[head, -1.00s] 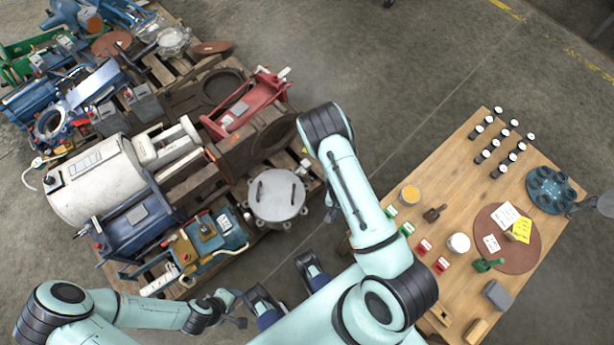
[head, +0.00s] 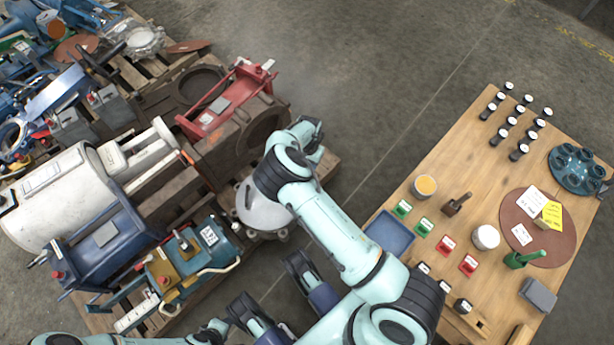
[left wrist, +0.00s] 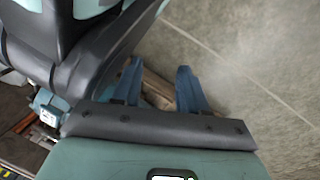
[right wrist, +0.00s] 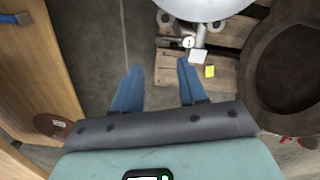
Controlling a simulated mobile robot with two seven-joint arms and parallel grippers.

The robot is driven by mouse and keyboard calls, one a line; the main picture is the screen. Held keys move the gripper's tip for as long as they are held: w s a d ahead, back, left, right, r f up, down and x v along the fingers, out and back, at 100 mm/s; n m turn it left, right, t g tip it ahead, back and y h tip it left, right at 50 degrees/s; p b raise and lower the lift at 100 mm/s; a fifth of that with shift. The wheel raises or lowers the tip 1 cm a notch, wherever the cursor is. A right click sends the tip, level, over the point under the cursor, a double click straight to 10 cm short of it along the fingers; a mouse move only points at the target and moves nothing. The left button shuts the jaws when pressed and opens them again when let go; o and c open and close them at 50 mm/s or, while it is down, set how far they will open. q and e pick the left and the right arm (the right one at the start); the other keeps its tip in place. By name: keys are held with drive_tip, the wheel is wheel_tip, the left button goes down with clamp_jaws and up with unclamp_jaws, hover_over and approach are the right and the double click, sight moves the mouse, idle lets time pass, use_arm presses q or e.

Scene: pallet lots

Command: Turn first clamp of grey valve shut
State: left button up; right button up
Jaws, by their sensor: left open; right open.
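A round grey body with lugs around its rim (head: 262,210), which I take as the grey valve, sits at the pallet's right corner. My right arm covers part of it in the head view, so its clamps are not clear. In the right wrist view its rim (right wrist: 205,8) is at the top, with a short stub and a white tag below it. My right gripper (right wrist: 160,85) is open and empty, apart from the rim, over the floor and pallet edge. My left gripper (left wrist: 155,80) is open and empty above the floor and a bit of wood, away from the valve.
A brown flanged casting (right wrist: 290,65) stands close beside the valve. A red-framed unit (head: 225,100), a white cylinder (head: 60,195) and blue machines (head: 100,240) crowd the pallet. A wooden table (head: 455,150) with small parts and a blue tray (head: 388,235) is at right. Open floor lies between.

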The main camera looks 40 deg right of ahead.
wheel_tip(320, 180, down, 11)
drive_tip(key=b, duration=0.3)
drive_tip(key=shift+r, duration=0.1)
use_arm(q)
drive_tip(key=s+f+g, duration=0.2)
drive_tip(key=s+f, duration=0.1)
drive_tip(key=s, duration=0.3)
drive_tip(key=shift+s+a+f, duration=0.35)
drive_tip(key=shift+a+f, duration=0.05)
use_arm(e)
clamp_jaws()
